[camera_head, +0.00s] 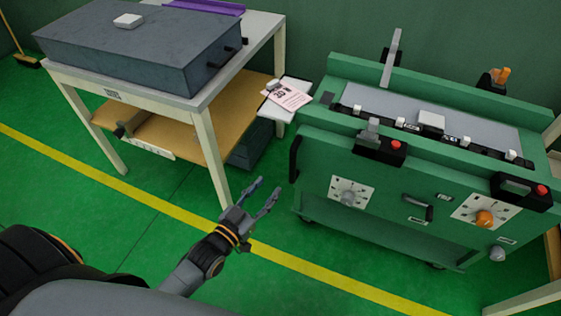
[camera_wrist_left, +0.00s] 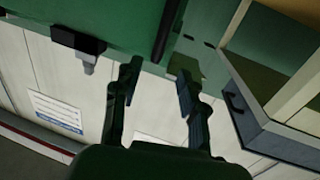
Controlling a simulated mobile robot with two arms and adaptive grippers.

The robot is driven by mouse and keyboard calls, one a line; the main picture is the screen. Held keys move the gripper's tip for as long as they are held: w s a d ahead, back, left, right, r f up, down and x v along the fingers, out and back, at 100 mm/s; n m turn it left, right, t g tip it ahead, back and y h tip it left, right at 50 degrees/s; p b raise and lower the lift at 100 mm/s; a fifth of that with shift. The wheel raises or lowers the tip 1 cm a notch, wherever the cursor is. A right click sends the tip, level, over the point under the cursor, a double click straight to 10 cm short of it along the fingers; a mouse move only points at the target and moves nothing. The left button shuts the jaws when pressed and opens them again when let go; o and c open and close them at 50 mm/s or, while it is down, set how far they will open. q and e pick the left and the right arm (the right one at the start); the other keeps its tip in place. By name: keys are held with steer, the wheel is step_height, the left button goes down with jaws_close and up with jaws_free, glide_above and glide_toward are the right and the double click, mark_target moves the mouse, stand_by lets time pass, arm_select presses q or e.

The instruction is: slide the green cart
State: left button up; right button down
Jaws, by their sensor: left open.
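The green cart (camera_head: 390,225) stands on the right in the head view, with a black handle (camera_head: 295,158) at its left end. Its front carries dials, red buttons and a grey top panel. My left gripper (camera_head: 267,192) is open and empty, in front of and to the left of the cart, apart from it in the picture. In the left wrist view my open gripper fingers (camera_wrist_left: 160,85) point toward the cart's green body (camera_wrist_left: 110,22), with a dark vertical bar (camera_wrist_left: 168,30) just beyond them. My right gripper is not in view.
A white-legged table (camera_head: 205,150) with a large grey block (camera_head: 145,42) stands to the left. A paper sheet (camera_head: 288,97) lies on a small white shelf between table and cart. A yellow line (camera_head: 150,202) crosses the green floor. Open floor lies in front of the table.

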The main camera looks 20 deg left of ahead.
mark_target(291, 159)
arm_select(q)
steer(key=x, duration=0.6)
steer(key=b+x, duration=0.1)
steer(key=x, duration=0.5)
steer(key=shift+w+r, duration=0.25)
steer(key=shift+w, duration=0.05)
steer(key=shift+w+d, duration=0.2)
steer(key=shift+w, duration=0.4)
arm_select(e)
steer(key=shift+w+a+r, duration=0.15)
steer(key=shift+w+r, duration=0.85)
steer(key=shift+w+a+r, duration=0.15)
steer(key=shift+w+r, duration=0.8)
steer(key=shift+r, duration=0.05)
arm_select(q)
jaws_close()
